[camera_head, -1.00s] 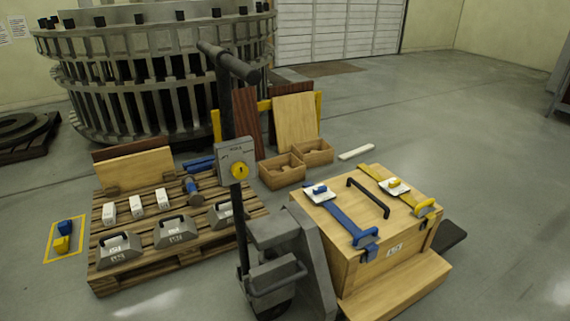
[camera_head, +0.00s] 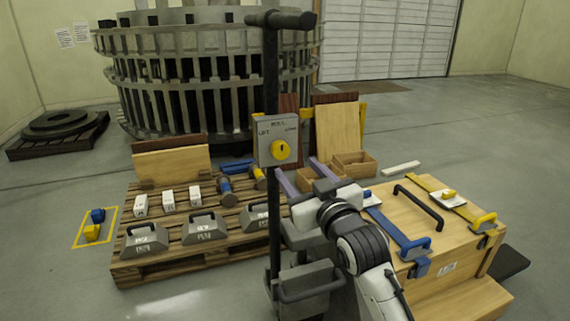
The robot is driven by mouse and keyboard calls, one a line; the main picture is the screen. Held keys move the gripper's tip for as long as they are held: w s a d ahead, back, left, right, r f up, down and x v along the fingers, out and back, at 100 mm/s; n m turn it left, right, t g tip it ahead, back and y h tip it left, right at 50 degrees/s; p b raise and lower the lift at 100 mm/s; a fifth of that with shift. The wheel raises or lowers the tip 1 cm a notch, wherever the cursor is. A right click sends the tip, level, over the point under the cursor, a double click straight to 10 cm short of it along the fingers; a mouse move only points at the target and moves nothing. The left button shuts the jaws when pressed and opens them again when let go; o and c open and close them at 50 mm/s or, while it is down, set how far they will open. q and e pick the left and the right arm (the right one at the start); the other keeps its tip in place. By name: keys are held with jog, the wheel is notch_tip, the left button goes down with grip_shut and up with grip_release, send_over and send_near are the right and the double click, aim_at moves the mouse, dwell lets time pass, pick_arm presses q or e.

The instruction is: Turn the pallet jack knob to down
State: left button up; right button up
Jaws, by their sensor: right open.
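The round yellow knob (camera_head: 280,151) sits on a grey control box (camera_head: 264,147) fixed to the dark upright handle of the pallet jack (camera_head: 271,80). Small lettering runs around the knob, left, top and right, too small to read surely. A short dark mark shows on the knob and looks roughly upright. My right gripper (camera_head: 297,167) is open and empty, its two purplish fingers apart, just below and right of the knob. I see no contact between them, though the depth gap is hard to judge. My left gripper is not in view.
A wooden crate (camera_head: 388,214) with a black handle and blue and yellow clamps stands at right. A pallet (camera_head: 150,270) with grey weights lies at left. Small wooden bins (camera_head: 354,164) and leaning boards (camera_head: 338,134) are behind my gripper. Open floor lies at far right.

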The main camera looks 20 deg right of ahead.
aim_at(282, 152)
jog(key=w, duration=0.3)
jog(key=w+b, duration=0.1)
jog(key=w, duration=0.5)
jog(key=shift+w+a+b, duration=0.1)
jog(key=shift+a+b, duration=0.15)
jog(key=shift+b, duration=0.1)
jog(key=c, duration=1)
